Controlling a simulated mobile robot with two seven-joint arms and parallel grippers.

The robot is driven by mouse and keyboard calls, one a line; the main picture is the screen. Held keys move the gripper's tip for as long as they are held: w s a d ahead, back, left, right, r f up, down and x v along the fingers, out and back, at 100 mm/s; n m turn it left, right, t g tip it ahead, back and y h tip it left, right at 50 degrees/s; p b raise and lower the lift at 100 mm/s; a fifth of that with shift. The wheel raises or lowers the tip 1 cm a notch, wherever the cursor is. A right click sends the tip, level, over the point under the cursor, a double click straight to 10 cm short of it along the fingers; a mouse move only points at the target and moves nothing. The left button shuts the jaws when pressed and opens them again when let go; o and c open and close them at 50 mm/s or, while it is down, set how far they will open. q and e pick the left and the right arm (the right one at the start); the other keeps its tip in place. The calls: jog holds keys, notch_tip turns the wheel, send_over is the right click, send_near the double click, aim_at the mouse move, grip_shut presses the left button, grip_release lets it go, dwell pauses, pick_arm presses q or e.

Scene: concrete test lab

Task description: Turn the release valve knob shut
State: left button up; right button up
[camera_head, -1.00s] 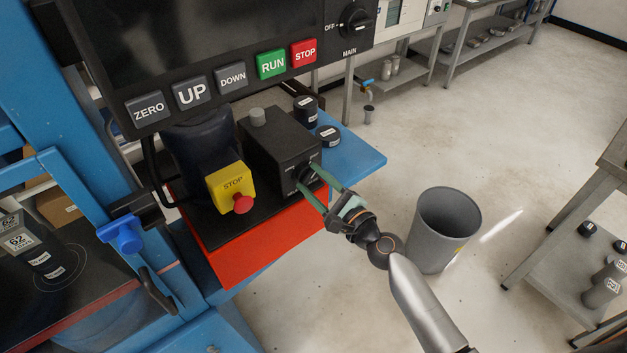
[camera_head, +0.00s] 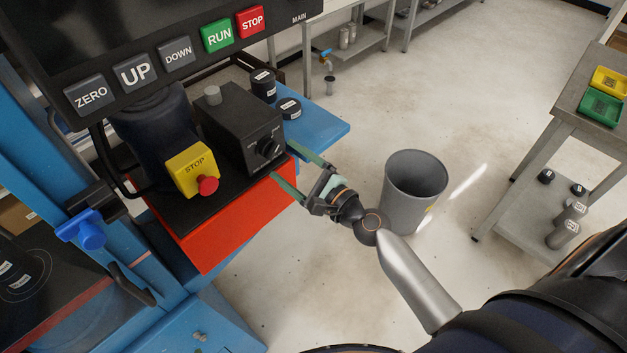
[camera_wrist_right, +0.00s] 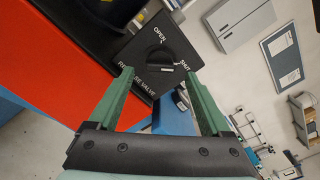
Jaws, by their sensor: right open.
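The release valve knob (camera_head: 268,149) is black and sits on the front face of a black box (camera_head: 235,120). In the right wrist view the knob (camera_wrist_right: 162,63) has a bar grip lying roughly sideways, its light mark at the right end, towards the word SHUT. The word OPEN is above it. My right gripper (camera_head: 281,160) is open and empty. Its two green fingers stand apart in front of the box, clear of the knob. In the right wrist view the fingertips (camera_wrist_right: 159,73) lie to either side below the knob. My left gripper is not in view.
A yellow stop box with a red button (camera_head: 207,185) is left of the valve box, on a red-fronted base (camera_head: 225,225). A control panel (camera_head: 150,40) hangs above. A grey bin (camera_head: 414,190) stands on the floor.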

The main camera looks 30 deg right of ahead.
jog(key=b+v, duration=0.2)
jog(key=v, duration=0.7)
jog(key=s+a+f+n+g+h+p, duration=0.1)
jog(key=s+f+n+g+h, duration=0.1)
jog(key=s+f+n, duration=0.4)
jog(key=s+a+f+n+g+h+p, duration=0.1)
jog(key=s+f+n+g, duration=0.4)
jog(key=f+n, duration=0.8)
jog(key=s+a+n+p, duration=0.1)
jog(key=s+n, duration=0.1)
jog(key=n, duration=0.4)
jog(key=shift+a+f+g+h, duration=0.3)
jog(key=shift+f+h, duration=0.1)
